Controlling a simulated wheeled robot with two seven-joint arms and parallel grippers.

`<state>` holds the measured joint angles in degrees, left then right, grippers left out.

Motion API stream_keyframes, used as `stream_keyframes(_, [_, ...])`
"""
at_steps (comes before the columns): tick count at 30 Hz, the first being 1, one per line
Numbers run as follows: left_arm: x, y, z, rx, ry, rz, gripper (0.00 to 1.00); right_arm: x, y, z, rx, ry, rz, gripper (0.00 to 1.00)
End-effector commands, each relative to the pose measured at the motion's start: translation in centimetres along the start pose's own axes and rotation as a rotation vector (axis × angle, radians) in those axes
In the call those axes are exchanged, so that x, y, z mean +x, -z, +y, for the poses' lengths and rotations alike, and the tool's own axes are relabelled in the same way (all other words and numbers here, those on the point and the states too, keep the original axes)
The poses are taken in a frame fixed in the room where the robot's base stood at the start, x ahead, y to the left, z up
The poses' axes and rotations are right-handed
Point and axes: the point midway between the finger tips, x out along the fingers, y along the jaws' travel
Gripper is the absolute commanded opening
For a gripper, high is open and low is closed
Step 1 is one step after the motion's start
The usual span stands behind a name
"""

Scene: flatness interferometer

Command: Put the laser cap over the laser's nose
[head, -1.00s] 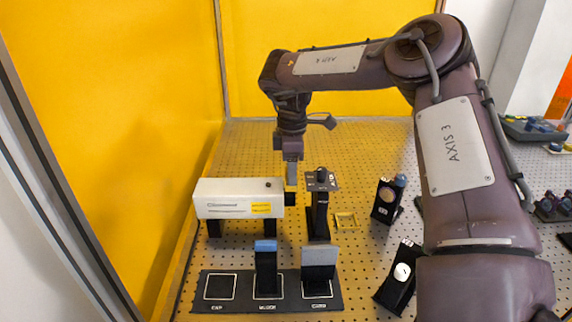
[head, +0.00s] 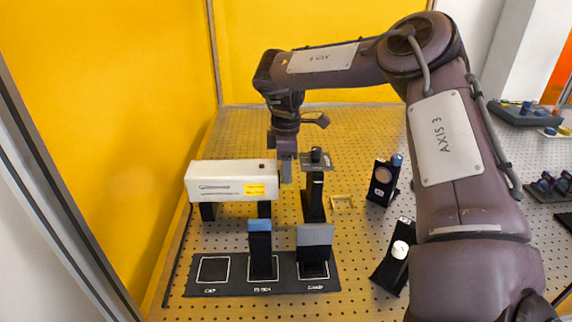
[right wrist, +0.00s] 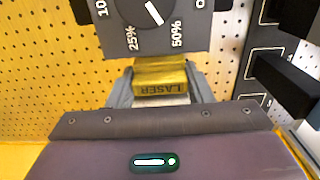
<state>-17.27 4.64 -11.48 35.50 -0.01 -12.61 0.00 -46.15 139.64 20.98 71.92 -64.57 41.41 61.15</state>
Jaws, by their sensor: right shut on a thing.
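The white laser (head: 228,181) lies level on black posts, its right end beside my right gripper (head: 286,178). In the right wrist view my gripper (right wrist: 160,85) is shut on a yellow piece marked LASER (right wrist: 160,76), which I take as the laser cap. In the head view the fingers point straight down at the laser's right end and hide the cap. The laser's nose is also hidden there, so I cannot tell whether the cap is around it or beside it. The outlined left square of the black tray (head: 214,270) is empty. My left gripper is out of view.
A post with a dial plate (head: 314,195) stands close right of my gripper; its dial (right wrist: 155,20) fills the top of the right wrist view. A blue-topped block (head: 260,250) and a grey plate (head: 314,245) stand on the tray. Mounted optics (head: 383,182) stand further right.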

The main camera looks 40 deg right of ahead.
Motion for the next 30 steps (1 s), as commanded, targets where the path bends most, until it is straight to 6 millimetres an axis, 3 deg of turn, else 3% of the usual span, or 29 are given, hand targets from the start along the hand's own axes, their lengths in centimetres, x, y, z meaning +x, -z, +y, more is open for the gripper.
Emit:
stream_keyframes(29, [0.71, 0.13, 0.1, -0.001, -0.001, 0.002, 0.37, 0.76, 0.01, -0.01, -0.001, 0.0, 0.0, 0.27])
stream_keyframes(30, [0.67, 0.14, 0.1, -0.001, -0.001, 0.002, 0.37, 0.72, 0.01, -0.01, -0.001, 0.0, 0.0, 0.49])
